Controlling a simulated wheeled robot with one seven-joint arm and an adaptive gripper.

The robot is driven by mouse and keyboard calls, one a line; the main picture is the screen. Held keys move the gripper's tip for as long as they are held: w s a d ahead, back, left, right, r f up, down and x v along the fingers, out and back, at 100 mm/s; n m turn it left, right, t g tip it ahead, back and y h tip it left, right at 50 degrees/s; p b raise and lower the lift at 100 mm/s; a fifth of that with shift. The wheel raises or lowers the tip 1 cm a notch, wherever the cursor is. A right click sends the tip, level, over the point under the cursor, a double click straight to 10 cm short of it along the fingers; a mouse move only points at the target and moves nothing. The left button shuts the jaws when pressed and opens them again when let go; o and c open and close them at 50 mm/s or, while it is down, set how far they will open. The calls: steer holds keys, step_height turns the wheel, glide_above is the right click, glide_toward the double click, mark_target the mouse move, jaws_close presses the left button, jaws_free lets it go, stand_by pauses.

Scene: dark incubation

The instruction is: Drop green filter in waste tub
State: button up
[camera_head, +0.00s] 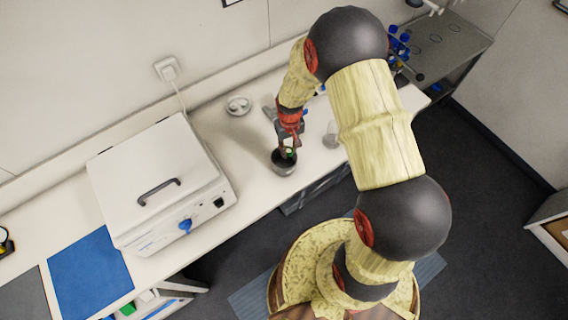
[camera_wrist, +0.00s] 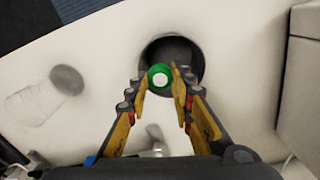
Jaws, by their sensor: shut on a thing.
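The green filter (camera_wrist: 158,76), round with a white centre, sits between the fingertips of my gripper (camera_wrist: 161,73). In the head view it is a small green spot (camera_head: 290,152). My gripper (camera_head: 287,148) is shut on it and points down. The waste tub (camera_head: 284,169) is a small dark round vessel on the white bench. In the wrist view its dark opening (camera_wrist: 192,50) lies behind the filter and fingertips. The filter overlaps the left part of the opening in this view; its exact height above the rim is hard to tell.
A white boxy device (camera_head: 150,175) with a black handle stands left of the tub. A clear glass vessel (camera_head: 331,135) stands to the right. A small round white dish (camera_head: 238,105) lies behind. A blue mat (camera_head: 90,277) lies at the far left.

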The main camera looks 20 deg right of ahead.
steer(key=shift+f, duration=0.85)
steer(key=o, duration=0.8)
steer(key=shift+c, duration=0.2)
steer(key=shift+r, duration=0.15)
step_height(320, 180, up, 12)
